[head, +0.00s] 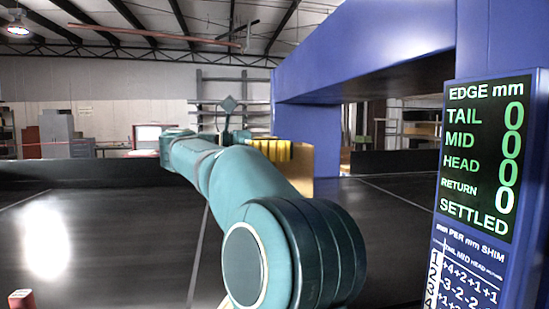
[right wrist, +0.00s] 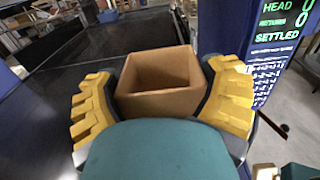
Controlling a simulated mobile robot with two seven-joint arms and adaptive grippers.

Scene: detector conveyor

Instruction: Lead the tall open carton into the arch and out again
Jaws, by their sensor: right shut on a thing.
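The tall open carton (head: 302,170) is tan and stands on the dark conveyor, partly hidden behind my right gripper (head: 272,149) in the head view. In the right wrist view the carton (right wrist: 160,104) shows its open, empty-looking top. The yellow fingers of my right gripper (right wrist: 162,92) are shut on it, one on each side. The blue arch (head: 370,55) spans the belt behind and to the right of the carton. The carton appears upright, just in front of the arch's far post. My left gripper is not in view.
A display panel (head: 478,165) on the near blue post reads zero for TAIL, MID, HEAD and RETURN, with SETTLED below. A shim table sits under it. The black belt (head: 100,235) is clear at left. A small red object (head: 22,299) shows at the lower left.

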